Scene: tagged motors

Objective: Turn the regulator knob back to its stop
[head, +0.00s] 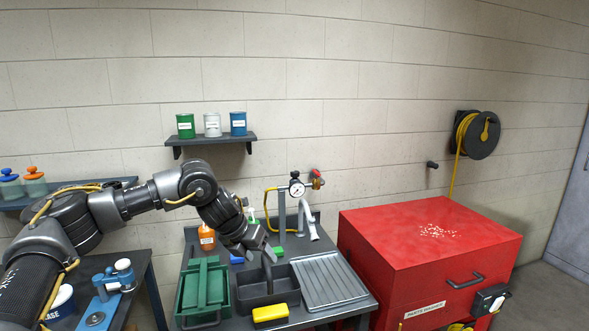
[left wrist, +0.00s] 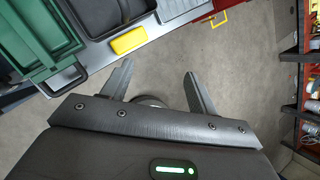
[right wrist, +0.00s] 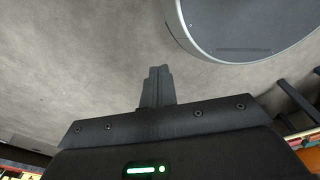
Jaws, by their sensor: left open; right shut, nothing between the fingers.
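The regulator's round white pressure gauge (head: 297,188) is at the wall end of the bench, with a red part (head: 316,173) and brass fitting (head: 318,184) to its right. I cannot make out clearly which part is the knob. My left gripper (head: 270,252) is over the bench, lower and nearer than the gauge, apart from it. In the left wrist view its two fingers (left wrist: 158,80) are spread with nothing between them. My right gripper (right wrist: 158,72) shows only in the right wrist view, its fingers shut together and empty, over bare floor.
The bench holds a green toolbox (head: 204,288), a dark caddy (head: 256,289), a yellow block (head: 270,314), a ribbed tray (head: 328,281) and an orange bottle (head: 207,238). A big red chest (head: 425,245) stands to the right. A yellow hose (head: 268,205) runs beside the gauge.

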